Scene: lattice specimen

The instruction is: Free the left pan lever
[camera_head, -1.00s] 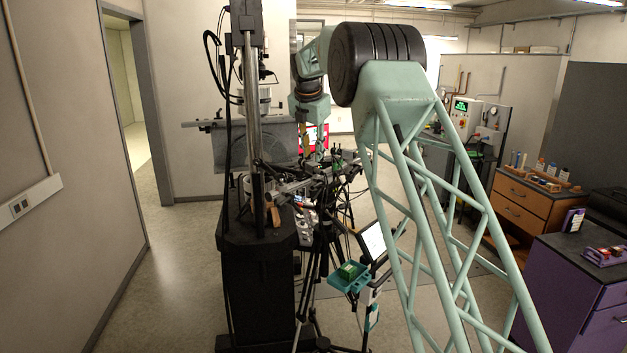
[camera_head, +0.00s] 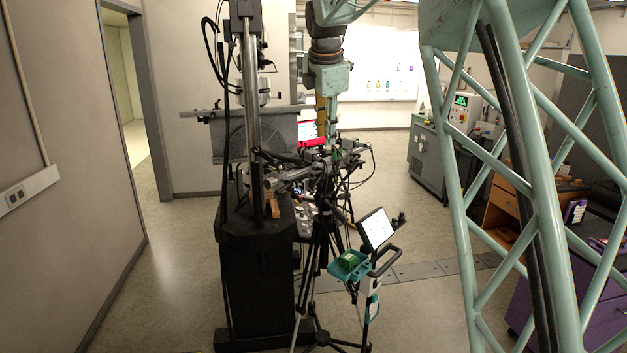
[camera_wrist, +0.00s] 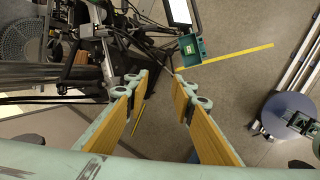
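My gripper (camera_head: 328,138) points down above the cluster of black tripod heads and rods (camera_head: 322,172) in the head view. The black tripod hardware (camera_wrist: 95,55) fills the upper left of the wrist view, beside and beyond the left finger. I cannot single out the left pan lever among the dark, overlapping rods in either view. I see no contact between the fingers and the hardware.
A black pedestal (camera_head: 258,275) with a metal column stands left of the tripods. A tablet (camera_head: 376,228) and a teal tray (camera_head: 347,266) stand in front, right of the tripods. The tray also shows in the wrist view (camera_wrist: 191,48). Open floor lies at left.

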